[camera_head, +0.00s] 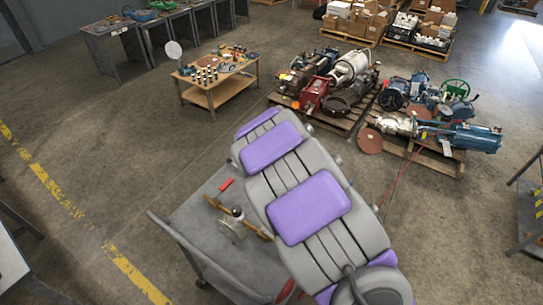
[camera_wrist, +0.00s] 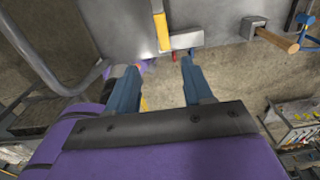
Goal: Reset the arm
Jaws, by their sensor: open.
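In the head view my arm, grey with purple pads, stretches from the lower right up over a grey cart (camera_head: 190,215); its far end hides the gripper there. In the wrist view my gripper (camera_wrist: 159,66) shows two blue fingers spread apart, with nothing held between them. Beyond the fingertips is the grey cart top (camera_wrist: 215,20). A yellow-handled tool (camera_wrist: 162,31) and a grey block (camera_wrist: 188,41) lie near the fingertips, apart from them as far as I can tell. A wooden-handled hammer (camera_wrist: 275,38) lies to the right.
A wooden table (camera_head: 222,88) with small parts stands behind. Pallets of machinery (camera_head: 440,155) stand at right. A yellow floor line (camera_head: 135,272) runs at left, with open floor around it.

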